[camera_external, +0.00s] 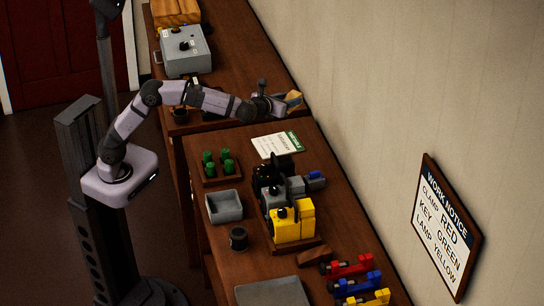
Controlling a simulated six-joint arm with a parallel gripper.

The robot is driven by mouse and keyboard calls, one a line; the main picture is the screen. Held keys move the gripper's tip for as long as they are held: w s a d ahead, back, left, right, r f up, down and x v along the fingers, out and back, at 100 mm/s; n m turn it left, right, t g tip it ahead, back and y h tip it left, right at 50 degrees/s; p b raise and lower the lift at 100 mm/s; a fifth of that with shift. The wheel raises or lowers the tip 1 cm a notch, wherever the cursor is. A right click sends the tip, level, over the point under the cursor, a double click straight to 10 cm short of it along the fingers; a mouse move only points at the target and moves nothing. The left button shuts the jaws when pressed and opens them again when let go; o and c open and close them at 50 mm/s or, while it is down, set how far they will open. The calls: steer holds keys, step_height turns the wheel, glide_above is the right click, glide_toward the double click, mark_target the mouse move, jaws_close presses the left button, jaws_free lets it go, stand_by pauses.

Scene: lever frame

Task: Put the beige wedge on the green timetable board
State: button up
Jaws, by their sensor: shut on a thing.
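In the external view my gripper (277,103) is shut on a beige wedge (293,99) and holds it in the air near the wall, at the gap between the two wooden tables. The green timetable board (276,145) is a white sheet with a green edge at its right. It lies at the far end of the near table, below the gripper in the picture. The wedge is apart from the board. The small size of the view hides the exact finger contact.
Near the board stand a tray with several green pieces (219,165), a grey tray (224,207) and a machine with black, grey and yellow parts (291,205). A brown block (315,256) and red, blue and yellow clamps (352,266) lie farther front. The wall (360,90) bounds the right.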

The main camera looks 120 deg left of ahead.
steer(key=n+g, duration=0.1)
glide_above(278, 144)
steer(key=shift+s+a+f+p, duration=0.1)
steer(key=shift+f+p, duration=0.6)
steer(key=shift+f, duration=10)
steer(key=shift+f, duration=0.25)
steer(key=o, duration=1.1)
steer(key=shift+c, duration=0.2)
steer(key=shift+r, duration=0.2)
steer(key=b+v, duration=0.1)
steer(key=v, duration=0.9)
steer(key=shift+d+r+b, duration=0.2)
steer(key=shift+d+b, duration=0.1)
steer(key=shift+b, duration=0.1)
steer(key=shift+d+r, duration=0.25)
steer(key=shift+d, duration=0.4)
